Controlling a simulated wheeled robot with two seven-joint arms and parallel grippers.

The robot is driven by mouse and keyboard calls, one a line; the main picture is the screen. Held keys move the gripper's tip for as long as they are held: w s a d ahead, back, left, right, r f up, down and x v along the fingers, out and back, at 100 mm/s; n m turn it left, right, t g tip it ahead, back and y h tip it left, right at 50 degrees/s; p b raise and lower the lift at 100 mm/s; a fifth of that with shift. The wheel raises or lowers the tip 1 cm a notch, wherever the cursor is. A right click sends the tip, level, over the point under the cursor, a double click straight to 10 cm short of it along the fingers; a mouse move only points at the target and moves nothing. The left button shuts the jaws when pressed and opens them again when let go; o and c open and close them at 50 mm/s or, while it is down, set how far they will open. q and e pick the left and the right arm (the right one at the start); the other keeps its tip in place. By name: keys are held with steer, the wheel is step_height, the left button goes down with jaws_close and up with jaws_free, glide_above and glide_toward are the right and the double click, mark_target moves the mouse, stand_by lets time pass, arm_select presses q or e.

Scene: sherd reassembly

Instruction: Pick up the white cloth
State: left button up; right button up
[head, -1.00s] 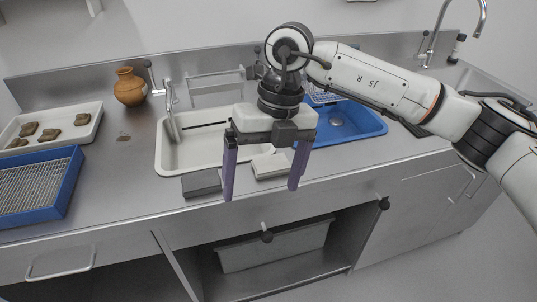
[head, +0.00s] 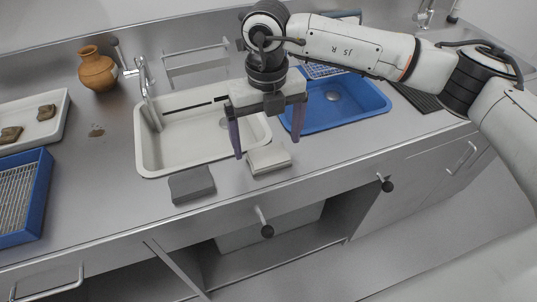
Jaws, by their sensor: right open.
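The white cloth (head: 269,160) is a folded, off-white pad lying on the steel counter, in front of the white basin's right corner. My right gripper (head: 267,147) has two purple fingers spread apart, one at each side of the cloth in the head view. It is open and holds nothing. The fingertips look close to the cloth's height, but I cannot tell whether they touch it. My left gripper is not in view.
A grey block (head: 191,184) lies just left of the cloth. Behind are the white basin (head: 147,150) with a tap and the blue basin (head: 372,100). A clay jar (head: 96,70), a white tray (head: 58,128) with sherds and a blue rack (head: 42,200) stand left.

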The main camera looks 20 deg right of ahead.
mark_target(267, 151)
steer(key=shift+f, duration=1.5)
steer(key=shift+w, duration=0.1)
steer(key=c, duration=1.1)
steer(key=shift+c, duration=0.2)
steer(key=shift+r, duration=0.15)
